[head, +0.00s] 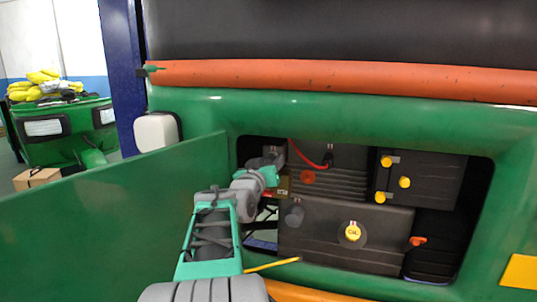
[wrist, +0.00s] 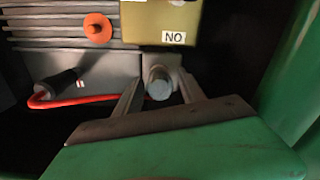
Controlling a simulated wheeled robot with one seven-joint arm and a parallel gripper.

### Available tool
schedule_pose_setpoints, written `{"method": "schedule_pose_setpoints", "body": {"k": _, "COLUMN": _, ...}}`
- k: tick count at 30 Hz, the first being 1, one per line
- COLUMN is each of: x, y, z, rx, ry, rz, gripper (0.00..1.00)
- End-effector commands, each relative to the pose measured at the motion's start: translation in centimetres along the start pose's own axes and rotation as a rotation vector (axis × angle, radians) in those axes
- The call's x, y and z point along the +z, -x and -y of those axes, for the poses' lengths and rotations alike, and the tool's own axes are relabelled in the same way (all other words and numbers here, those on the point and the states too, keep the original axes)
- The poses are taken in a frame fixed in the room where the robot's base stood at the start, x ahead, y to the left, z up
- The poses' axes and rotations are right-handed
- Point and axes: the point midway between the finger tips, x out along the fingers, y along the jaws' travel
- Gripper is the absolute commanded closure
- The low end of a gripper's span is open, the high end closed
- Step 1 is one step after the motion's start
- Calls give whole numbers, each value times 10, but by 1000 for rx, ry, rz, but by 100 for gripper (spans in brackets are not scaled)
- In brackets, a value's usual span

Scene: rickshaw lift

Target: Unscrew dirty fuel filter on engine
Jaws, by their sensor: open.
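My gripper (head: 272,158) reaches into the engine bay at its upper left. In the wrist view its open fingers (wrist: 160,80) stand on either side of a short grey cylinder with a pale blue-grey end (wrist: 159,89), which may be the fuel filter. I cannot tell whether the fingers touch it. It joins a grey mount beside an olive box (wrist: 160,22) with a label reading NO in this view. That box also shows in the head view (head: 284,183). A darker grey cylinder (head: 294,214) sits lower on the engine block (head: 325,245); I cannot tell its function.
A red cable (head: 305,157) and an orange knob (head: 308,176) are close to the gripper. A yellow cap (head: 352,232) and several yellow knobs are further right. The green open panel (head: 110,195) bounds the left side, and the green body frame surrounds the bay.

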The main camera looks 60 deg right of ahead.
Motion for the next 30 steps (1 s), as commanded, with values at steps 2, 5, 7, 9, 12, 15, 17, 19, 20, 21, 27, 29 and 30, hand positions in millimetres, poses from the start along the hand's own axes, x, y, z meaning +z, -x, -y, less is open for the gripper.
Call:
{"method": "schedule_pose_setpoints", "body": {"k": 2, "x": 2, "y": 0, "z": 0, "rx": 1, "ry": -161, "rz": -1, "gripper": 53}}
{"method": "schedule_pose_setpoints", "body": {"k": 5, "x": 5, "y": 0, "z": 1, "rx": 1, "ry": -360, "rz": -1, "gripper": 53}}
{"method": "schedule_pose_setpoints", "body": {"k": 7, "x": 9, "y": 1, "z": 2, "rx": 1, "ry": -421, "rz": -3, "gripper": 53}}
{"method": "schedule_pose_setpoints", "body": {"k": 9, "x": 9, "y": 1, "z": 2, "rx": 1, "ry": -489, "rz": -3, "gripper": 53}}
{"method": "schedule_pose_setpoints", "body": {"k": 12, "x": 9, "y": 1, "z": 2, "rx": 0, "ry": -587, "rz": -3, "gripper": 53}}
{"method": "schedule_pose_setpoints", "body": {"k": 15, "x": 9, "y": 1, "z": 2, "rx": 0, "ry": -691, "rz": -2, "gripper": 53}}
{"method": "schedule_pose_setpoints", "body": {"k": 17, "x": 9, "y": 1, "z": 2, "rx": 0, "ry": -755, "rz": -2, "gripper": 53}}
{"method": "schedule_pose_setpoints", "body": {"k": 19, "x": 8, "y": 1, "z": 2, "rx": 0, "ry": -832, "rz": -2, "gripper": 53}}
{"method": "schedule_pose_setpoints", "body": {"k": 20, "x": 9, "y": 1, "z": 2, "rx": 0, "ry": -865, "rz": -2, "gripper": 53}}
{"method": "schedule_pose_setpoints", "body": {"k": 21, "x": 8, "y": 1, "z": 2, "rx": 0, "ry": -912, "rz": -3, "gripper": 53}}
{"method": "schedule_pose_setpoints", "body": {"k": 27, "x": 8, "y": 1, "z": 2, "rx": 0, "ry": -1147, "rz": -1, "gripper": 53}}
{"method": "schedule_pose_setpoints", "body": {"k": 29, "x": 6, "y": 1, "z": 2, "rx": 0, "ry": -1208, "rz": -1, "gripper": 53}}
{"method": "schedule_pose_setpoints", "body": {"k": 30, "x": 6, "y": 1, "z": 2, "rx": 0, "ry": -1242, "rz": -1, "gripper": 53}}
